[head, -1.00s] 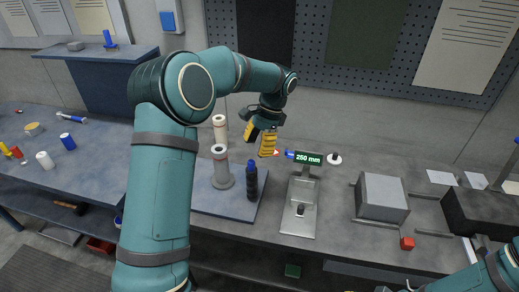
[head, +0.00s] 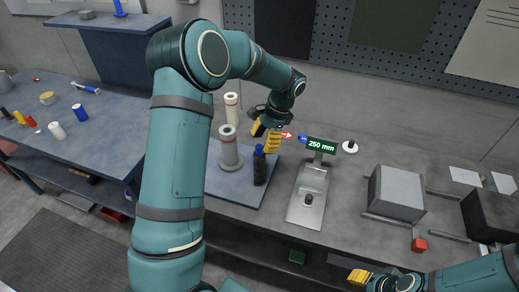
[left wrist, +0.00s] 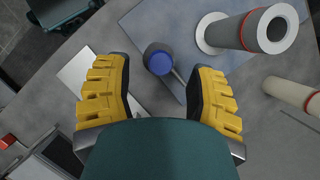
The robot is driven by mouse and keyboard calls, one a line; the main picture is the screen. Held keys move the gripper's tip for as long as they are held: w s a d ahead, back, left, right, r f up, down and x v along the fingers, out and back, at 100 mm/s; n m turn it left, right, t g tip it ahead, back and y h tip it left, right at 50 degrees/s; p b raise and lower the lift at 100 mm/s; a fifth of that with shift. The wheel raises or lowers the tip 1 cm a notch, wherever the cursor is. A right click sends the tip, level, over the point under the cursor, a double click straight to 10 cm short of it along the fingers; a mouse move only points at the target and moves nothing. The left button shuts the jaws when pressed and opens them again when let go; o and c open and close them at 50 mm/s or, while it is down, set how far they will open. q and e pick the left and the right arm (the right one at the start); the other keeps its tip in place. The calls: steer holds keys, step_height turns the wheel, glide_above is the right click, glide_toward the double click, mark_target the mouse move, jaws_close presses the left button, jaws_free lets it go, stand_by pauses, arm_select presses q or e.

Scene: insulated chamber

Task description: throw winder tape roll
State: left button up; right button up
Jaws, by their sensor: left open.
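No roll is marked as the winder's tape roll. A grey cylinder with a red-ringed top (head: 229,152) stands on a flanged foot on a blue-grey board; it also shows in the left wrist view (left wrist: 262,30). A cream roll (head: 232,105) stands behind it. My left gripper (head: 265,138) is open and empty above and behind the bottle. In the left wrist view the blue cap (left wrist: 160,63) shows between the yellow fingers. My right gripper (head: 362,279) is partly visible at the bottom; its opening is unclear.
A stand with a "250 mm" display (head: 321,146) is right of the board (head: 240,193). The left bench holds small rolls, including a white one (head: 57,131) and a blue one (head: 80,113).

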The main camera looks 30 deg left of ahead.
mark_target(261, 145)
arm_select(q)
steer(key=shift+x, duration=1.8)
jaws_close()
